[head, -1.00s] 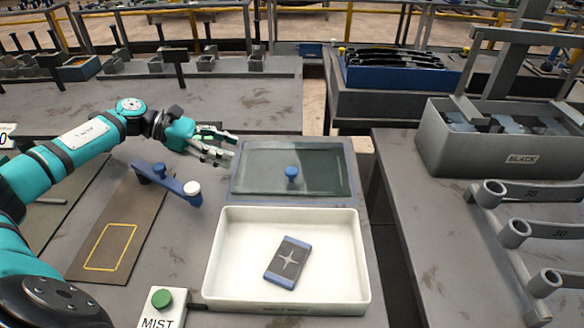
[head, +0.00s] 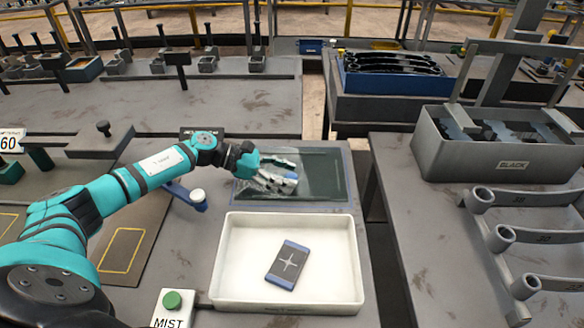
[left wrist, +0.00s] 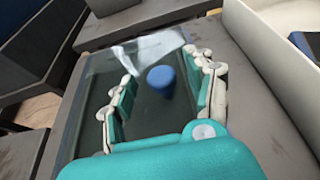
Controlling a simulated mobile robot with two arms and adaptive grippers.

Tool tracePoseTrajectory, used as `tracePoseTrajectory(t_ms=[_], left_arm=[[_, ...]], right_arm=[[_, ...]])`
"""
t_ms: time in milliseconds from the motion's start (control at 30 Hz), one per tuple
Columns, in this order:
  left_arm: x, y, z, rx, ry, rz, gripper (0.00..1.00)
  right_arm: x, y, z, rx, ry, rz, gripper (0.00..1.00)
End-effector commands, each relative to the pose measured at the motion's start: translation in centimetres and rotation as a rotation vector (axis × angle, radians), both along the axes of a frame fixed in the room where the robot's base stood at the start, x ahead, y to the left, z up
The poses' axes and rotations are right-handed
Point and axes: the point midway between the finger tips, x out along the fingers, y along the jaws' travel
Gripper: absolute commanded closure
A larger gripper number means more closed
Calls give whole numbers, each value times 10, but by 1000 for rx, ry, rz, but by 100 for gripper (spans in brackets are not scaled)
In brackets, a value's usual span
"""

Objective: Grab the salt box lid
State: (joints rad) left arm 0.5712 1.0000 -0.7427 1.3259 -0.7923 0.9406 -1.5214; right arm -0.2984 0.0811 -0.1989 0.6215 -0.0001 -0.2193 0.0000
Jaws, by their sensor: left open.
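The salt box lid (head: 326,168) appears to be the dark glassy panel with a blue rim behind the white tray. Its round blue knob (left wrist: 161,79) shows clearly in the left wrist view. My left gripper (head: 284,172) is over the lid at the knob, coming from the left, and largely hides the knob in the head view. In the left wrist view my left gripper (left wrist: 164,68) is open, with one finger on each side of the knob and a visible gap to each. My right gripper is not in view.
A white tray (head: 230,262) holding a dark blue-ended block (head: 289,265) stands in front of the lid. A MIST button box (head: 172,306) is at the front left. A blue bar with a white cap (head: 197,196) lies under my left arm. A grey bin (head: 500,162) stands on the right table.

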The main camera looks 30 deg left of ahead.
Motion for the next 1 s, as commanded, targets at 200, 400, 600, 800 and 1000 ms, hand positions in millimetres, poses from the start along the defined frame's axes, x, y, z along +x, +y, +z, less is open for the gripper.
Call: tracePoseTrajectory(t_ms=[200, 400, 600, 800, 1000], left_arm=[[2, -5, -3, 1, 0, 0, 45], [2, -5, -3, 1, 0, 0, 60], [2, -5, -3, 1, 0, 0, 86], [2, -5, -3, 1, 0, 0, 100], [3, -5, -1, -1, -3, 0, 100]], right_arm=[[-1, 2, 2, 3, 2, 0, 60], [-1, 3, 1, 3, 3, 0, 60], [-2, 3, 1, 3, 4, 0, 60], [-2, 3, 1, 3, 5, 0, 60], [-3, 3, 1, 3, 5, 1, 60]])
